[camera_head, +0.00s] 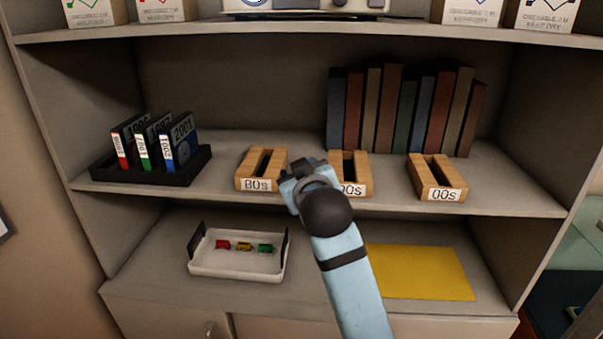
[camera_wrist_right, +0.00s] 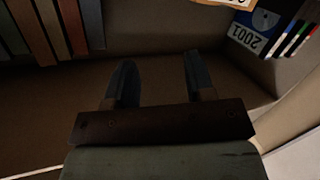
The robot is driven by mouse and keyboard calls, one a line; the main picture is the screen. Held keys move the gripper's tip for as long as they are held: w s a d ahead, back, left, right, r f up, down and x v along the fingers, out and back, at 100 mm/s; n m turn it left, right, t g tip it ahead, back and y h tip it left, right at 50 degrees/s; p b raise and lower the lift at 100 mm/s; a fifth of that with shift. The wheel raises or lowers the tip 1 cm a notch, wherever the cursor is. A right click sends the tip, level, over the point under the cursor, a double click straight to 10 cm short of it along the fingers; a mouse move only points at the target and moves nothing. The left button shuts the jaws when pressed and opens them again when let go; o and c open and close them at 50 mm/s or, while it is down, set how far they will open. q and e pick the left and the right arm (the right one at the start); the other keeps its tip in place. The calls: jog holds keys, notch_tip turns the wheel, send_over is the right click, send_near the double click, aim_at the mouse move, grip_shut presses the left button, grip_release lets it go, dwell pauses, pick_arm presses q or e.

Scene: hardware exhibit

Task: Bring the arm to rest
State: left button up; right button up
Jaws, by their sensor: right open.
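My right arm (camera_head: 345,270) reaches up from the bottom of the head view to the middle shelf. Its gripper (camera_head: 306,168) is in front of the gap between the "80s" wooden holder (camera_head: 248,183) and the middle wooden holder (camera_head: 361,175), partly covering the middle one. In the right wrist view the two fingers (camera_wrist_right: 158,78) are apart with nothing between them. My left gripper is not in view.
The "00s" holder (camera_head: 437,192) stands to the right. A black rack (camera_head: 100,176) holds three labelled cases (camera_head: 182,135). Books (camera_head: 395,110) stand behind. Below are a white tray (camera_head: 235,268) with small coloured items and a yellow mat (camera_head: 425,272).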

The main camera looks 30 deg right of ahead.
dwell(0.3)
jog(key=s+a+f+n+g+y, duration=0.15)
jog(key=s+f, duration=0.25)
jog(key=f, duration=0.8)
jog(key=s+a+f+n+g+y, duration=0.1)
jog(key=s+a+f+y, duration=0.15)
jog(key=f, duration=1.05)
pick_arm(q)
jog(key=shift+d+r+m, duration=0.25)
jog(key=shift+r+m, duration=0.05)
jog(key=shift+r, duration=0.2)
pick_arm(e)
jog(key=s+a+f+g+y, duration=0.1)
jog(key=s+f+g+y, duration=0.1)
jog(key=s+f, duration=1.6)
jog(key=s+m, duration=0.1)
jog(key=s, duration=0.1)
jog(key=shift+s+a+f+y, duration=0.15)
jog(key=shift+s+f+y, duration=0.2)
jog(key=shift+f+y, duration=0.05)
